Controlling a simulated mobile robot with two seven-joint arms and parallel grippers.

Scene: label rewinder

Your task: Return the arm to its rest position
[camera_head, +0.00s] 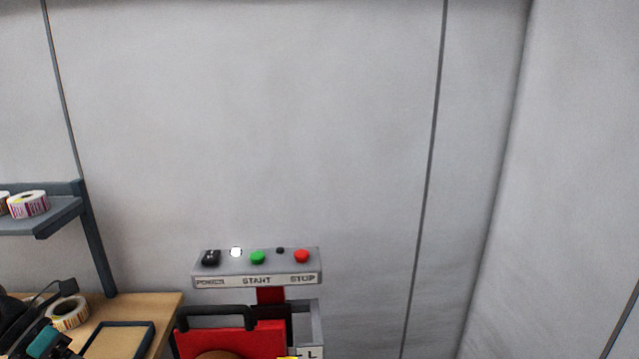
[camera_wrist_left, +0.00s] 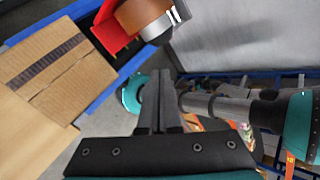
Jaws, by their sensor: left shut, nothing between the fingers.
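My left gripper (camera_wrist_left: 159,78) is in the left wrist view, with its two dark fingers pressed together and nothing between them. It points toward a red machine part with a brown roll (camera_wrist_left: 143,14), with a visible gap between. In the head view, a black and teal part of my arm shows at the lower left corner, over the wooden table; its fingertips cannot be made out there. My right gripper is not identifiable in either view.
A control panel (camera_head: 257,281) with a green button, a red button and a white lamp stands above the red machine (camera_head: 262,338). A label roll (camera_head: 68,312) and a dark tray (camera_head: 118,324) are on the table. A cardboard box (camera_wrist_left: 48,68) lies left of my gripper.

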